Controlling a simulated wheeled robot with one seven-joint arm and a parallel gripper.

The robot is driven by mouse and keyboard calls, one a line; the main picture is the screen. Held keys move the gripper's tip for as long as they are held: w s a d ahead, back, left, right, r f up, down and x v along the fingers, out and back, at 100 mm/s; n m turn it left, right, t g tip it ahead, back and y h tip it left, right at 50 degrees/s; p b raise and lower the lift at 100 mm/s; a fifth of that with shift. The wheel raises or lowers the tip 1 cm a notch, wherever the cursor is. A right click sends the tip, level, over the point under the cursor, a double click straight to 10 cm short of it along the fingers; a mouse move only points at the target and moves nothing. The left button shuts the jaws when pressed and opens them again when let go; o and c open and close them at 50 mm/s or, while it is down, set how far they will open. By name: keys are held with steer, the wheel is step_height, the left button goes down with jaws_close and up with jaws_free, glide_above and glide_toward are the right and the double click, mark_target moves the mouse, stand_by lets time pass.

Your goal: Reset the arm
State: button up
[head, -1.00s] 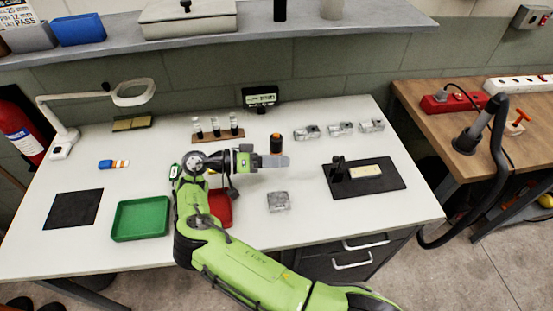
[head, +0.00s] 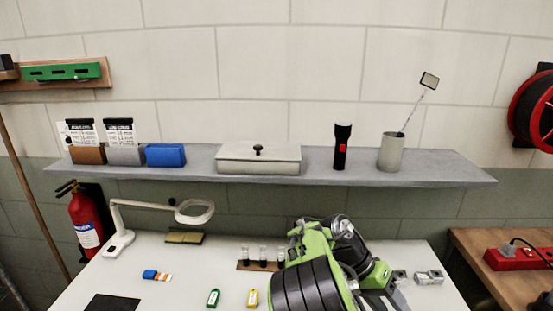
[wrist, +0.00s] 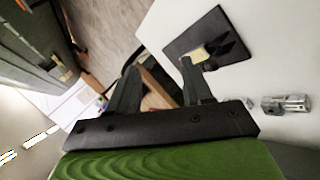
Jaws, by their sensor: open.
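My gripper (wrist: 160,88) shows in the wrist view with its two dark fingers apart and nothing between them. Past the fingers I see the white table (wrist: 285,40), a black mat (wrist: 185,42) with a dark fixture and a pale block on it, and floor beyond. In the head view my green arm is folded up at the lower right in front of the table (head: 200,270). The gripper itself is hidden there behind the arm links.
A shelf (head: 400,178) along the wall carries a lidded box (head: 258,162), a flashlight (head: 341,146) and a cup (head: 391,152). A magnifier lamp (head: 195,212), a vial rack (head: 245,265) and metal parts (head: 428,277) stand on the table. A wooden bench (head: 500,250) is at right.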

steer(key=s+a+r+n+t+y+p, duration=0.1)
steer(key=s+a+r+n+t+y, duration=0.2)
steer(key=s, duration=0.7)
steer(key=s+a+r+n+t+y+p, duration=0.1)
steer(key=s+a+r+n+t+y, duration=0.3)
steer(key=s, duration=0.6)
step_height(320, 180, up, 3)
steer(key=shift+a+f+n+t, duration=0.1)
steer(key=shift+a+n+t, duration=0.5)
steer(key=shift+a+t, duration=0.45)
